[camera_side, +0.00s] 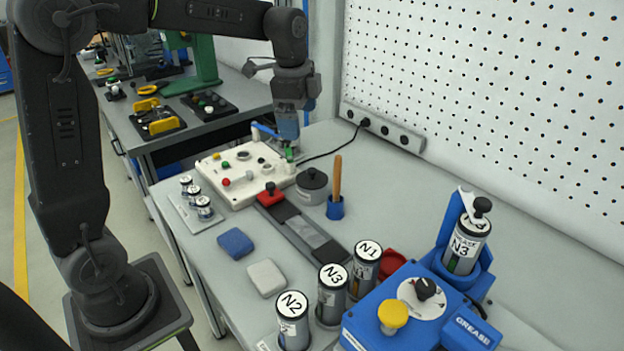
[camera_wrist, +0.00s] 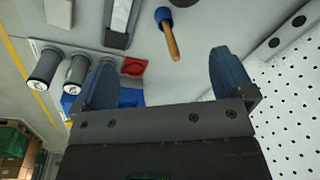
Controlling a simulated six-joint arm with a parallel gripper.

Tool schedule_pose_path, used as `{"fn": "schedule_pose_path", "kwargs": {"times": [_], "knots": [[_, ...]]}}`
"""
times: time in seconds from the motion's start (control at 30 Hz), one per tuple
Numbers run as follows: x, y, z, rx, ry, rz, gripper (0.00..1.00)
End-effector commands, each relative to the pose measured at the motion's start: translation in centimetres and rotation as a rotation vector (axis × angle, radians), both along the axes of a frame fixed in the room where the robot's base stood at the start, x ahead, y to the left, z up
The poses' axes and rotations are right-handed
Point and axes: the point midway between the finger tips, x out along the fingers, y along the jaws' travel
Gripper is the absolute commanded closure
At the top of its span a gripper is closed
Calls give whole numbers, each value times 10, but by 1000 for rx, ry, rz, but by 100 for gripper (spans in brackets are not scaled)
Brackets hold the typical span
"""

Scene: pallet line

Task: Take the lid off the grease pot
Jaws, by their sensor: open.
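The grease pot (camera_side: 311,193) is a squat dark grey pot on the bench in the side view. Its flat lid (camera_side: 312,178) sits on top with a black knob. My gripper (camera_side: 278,143) is behind and to the left of the pot in that view, over the back right part of the white panel, apart from the lid. In the wrist view my gripper (camera_wrist: 165,76) is open, with its two blue fingers wide apart and nothing between them.
A wooden-handled tool stands in a blue holder (camera_side: 335,208) close beside the pot. The white button panel (camera_side: 215,170) is left of it, and a dark rail with a red end (camera_side: 270,194) lies in front. Canisters and a blue grease machine (camera_side: 375,328) stand nearer. A pegboard wall (camera_side: 500,100) bounds the back.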

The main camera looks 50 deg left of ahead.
Motion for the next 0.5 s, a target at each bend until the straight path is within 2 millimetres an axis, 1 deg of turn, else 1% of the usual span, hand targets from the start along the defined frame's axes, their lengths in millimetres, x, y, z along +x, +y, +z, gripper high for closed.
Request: {"fn": "schedule_pose_path", "kwargs": {"times": [0.03,0.1,0.2,0.33,0.5], "knots": [[17,11,-12,3,35,-64,0],[36,24,-26,7,69,-162,0],[55,38,-42,5,106,-273,0],[67,49,-56,2,133,-361,0],[71,52,-72,-1,143,-394,0]]}}
